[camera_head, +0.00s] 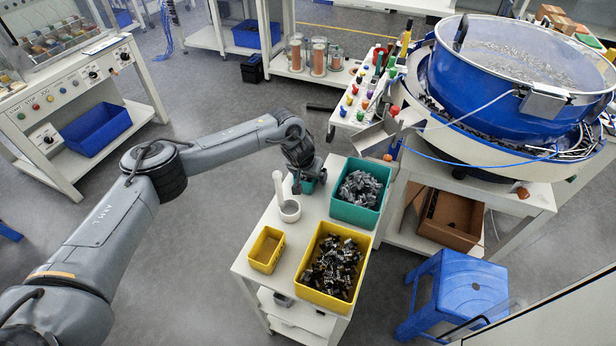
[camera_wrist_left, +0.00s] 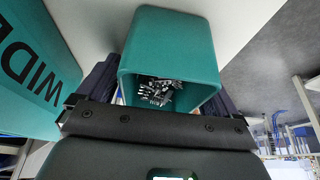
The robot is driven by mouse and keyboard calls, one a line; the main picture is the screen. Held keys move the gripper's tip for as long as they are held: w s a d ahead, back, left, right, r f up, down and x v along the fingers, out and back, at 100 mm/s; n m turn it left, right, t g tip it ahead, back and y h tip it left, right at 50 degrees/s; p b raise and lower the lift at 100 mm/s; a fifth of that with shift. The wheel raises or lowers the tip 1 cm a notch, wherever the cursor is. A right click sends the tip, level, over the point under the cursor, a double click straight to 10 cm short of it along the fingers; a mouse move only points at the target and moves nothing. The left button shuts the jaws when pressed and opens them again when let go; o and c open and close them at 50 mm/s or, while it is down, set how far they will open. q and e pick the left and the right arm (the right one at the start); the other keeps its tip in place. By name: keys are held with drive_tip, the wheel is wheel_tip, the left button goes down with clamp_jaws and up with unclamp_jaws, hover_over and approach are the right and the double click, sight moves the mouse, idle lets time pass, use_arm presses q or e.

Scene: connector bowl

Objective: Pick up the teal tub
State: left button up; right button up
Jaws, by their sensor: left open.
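The small teal tub (camera_head: 309,185) stands on the white table, partly hidden under my left gripper (camera_head: 301,178). In the left wrist view the tub (camera_wrist_left: 172,45) shows its open mouth, with small metallic parts (camera_wrist_left: 157,92) inside. My left gripper (camera_wrist_left: 163,90) is open, with one dark finger on each side of the tub. I cannot tell whether the fingers touch its walls. My right gripper is in neither view.
A large teal bin (camera_head: 337,210) of grey connectors stands close to the right; its lettered wall (camera_wrist_left: 35,75) shows in the wrist view. A white cup-like holder (camera_head: 289,212), a small yellow bin (camera_head: 258,261) and a large yellow bin (camera_head: 309,294) of dark parts share the table.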

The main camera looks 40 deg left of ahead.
sight(309, 180)
use_arm(q)
drive_tip(key=c, duration=1.1)
drive_tip(key=shift+b, duration=0.45)
drive_tip(key=shift+r, duration=0.3)
wheel_tip(309, 180, up, 10)
drive_tip(key=shift+f+p, duration=0.1)
drive_tip(key=shift+p, duration=1.1)
